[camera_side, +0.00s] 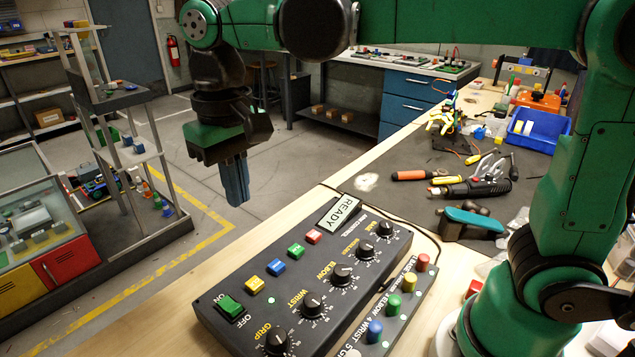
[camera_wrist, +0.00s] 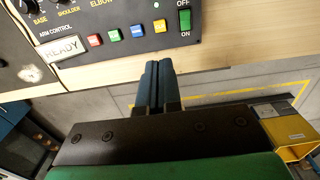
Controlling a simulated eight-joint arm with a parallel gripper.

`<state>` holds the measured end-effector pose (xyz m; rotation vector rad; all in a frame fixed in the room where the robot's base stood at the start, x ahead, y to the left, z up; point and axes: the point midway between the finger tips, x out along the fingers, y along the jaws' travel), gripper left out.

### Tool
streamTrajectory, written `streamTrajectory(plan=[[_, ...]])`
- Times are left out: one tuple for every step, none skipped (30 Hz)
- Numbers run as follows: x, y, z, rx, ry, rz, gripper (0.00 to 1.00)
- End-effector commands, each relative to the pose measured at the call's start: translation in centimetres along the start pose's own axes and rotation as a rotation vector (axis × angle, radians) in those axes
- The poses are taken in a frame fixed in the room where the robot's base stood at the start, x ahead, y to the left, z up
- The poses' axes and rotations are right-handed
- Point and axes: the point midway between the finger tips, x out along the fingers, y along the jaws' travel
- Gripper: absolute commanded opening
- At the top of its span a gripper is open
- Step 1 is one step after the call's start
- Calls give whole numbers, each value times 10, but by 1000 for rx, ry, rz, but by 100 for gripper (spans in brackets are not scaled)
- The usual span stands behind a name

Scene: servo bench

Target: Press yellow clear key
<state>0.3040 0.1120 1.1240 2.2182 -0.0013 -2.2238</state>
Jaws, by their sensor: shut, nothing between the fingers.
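The yellow key (camera_side: 254,285) sits on the black control box (camera_side: 352,297), between the green power switch (camera_side: 230,306) and the blue key (camera_side: 275,267). In the wrist view the yellow key (camera_wrist: 160,26) is unobstructed, its label too small to read. My gripper (camera_side: 236,198) is shut and empty, its blue fingers pointing down. In the side view it hangs off the far long edge of the box, apart from the keys. In the wrist view the fingertips (camera_wrist: 152,68) show just below the box edge, roughly in line with the gap between the blue and yellow keys.
Green (camera_side: 296,250) and red (camera_side: 313,236) keys continue the row toward the READY display (camera_side: 338,212). Several black knobs (camera_side: 342,274) stand beside the row. Screwdrivers and pliers lie on a dark mat (camera_side: 420,165) behind the box. Open floor lies beyond the bench edge.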

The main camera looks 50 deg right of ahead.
Motion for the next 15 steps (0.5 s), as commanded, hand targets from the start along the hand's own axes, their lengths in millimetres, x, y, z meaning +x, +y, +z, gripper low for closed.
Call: streamTrajectory(plan=[[0, 0, 0, 0, 1, 0, 0], [0, 0, 0, 0, 1, 0, 0], [0, 0, 0, 0, 1, 0, 0], [0, 0, 0, 0, 1, -1, 0], [0, 0, 0, 0, 1, -1, 0], [1, 0, 0, 0, 2, -1, 0], [2, 0, 0, 0, 2, -1, 0], [4, 0, 0, 0, 2, -1, 0], [6, 0, 0, 0, 2, -1, 0], [9, 0, 0, 0, 2, -1, 0], [13, 0, 0, 0, 2, -1, 0], [18, 0, 0, 0, 2, -1, 0], [23, 0, 0, 0, 2, -1, 0], [28, 0, 0, 0, 2, -1, 0], [35, 0, 0, 0, 2, -1, 0]])
